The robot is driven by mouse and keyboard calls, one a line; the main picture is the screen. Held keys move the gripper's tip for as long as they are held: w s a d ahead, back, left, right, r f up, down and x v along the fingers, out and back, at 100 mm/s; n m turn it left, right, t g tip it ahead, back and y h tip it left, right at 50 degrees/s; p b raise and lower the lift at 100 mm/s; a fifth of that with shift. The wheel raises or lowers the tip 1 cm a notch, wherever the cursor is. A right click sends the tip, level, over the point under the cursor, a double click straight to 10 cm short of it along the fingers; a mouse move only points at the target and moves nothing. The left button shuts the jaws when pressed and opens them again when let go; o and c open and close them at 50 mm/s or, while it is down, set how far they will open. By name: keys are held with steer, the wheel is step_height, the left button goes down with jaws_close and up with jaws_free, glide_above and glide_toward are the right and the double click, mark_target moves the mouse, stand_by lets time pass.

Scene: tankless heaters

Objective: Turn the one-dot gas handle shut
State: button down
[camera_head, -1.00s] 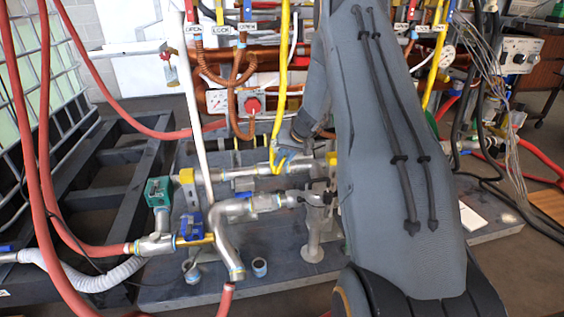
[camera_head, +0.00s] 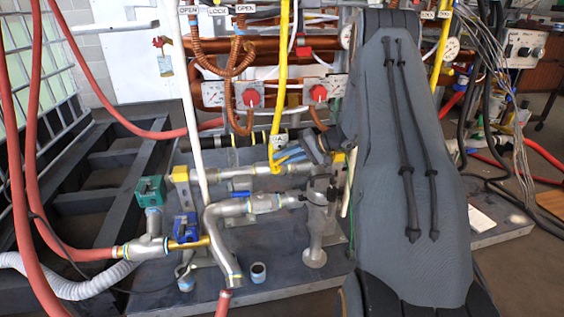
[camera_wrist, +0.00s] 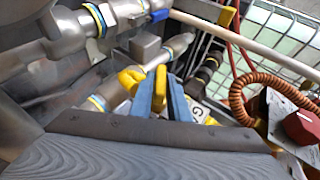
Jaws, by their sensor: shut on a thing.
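My gripper (camera_wrist: 161,92) has two blue fingers closed around a yellow handle (camera_wrist: 160,78) in the wrist view. In the head view my gripper (camera_head: 288,156) reaches in from the right, its blue fingers pointing left at the yellow gas pipe (camera_head: 282,85), just below the GAS label (camera_head: 279,138). The label (camera_wrist: 197,113) partly shows beside the fingers in the wrist view. A yellow part (camera_wrist: 131,79) sits just left of the fingers there. Most of the held handle is hidden by the fingers, and I cannot make out any dot.
Metal pipework (camera_head: 240,206) with a green valve box (camera_head: 150,190) and a blue valve (camera_head: 187,228) stands in front. A white pipe (camera_head: 192,110) rises at the left. Red hoses (camera_head: 40,100) hang further left. Two red knobs (camera_head: 251,97) sit on panels behind.

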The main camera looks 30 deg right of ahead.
steer(key=shift+f+y, duration=0.1)
steer(key=shift+y, duration=0.4)
steer(key=c, duration=1.8)
jaws_free()
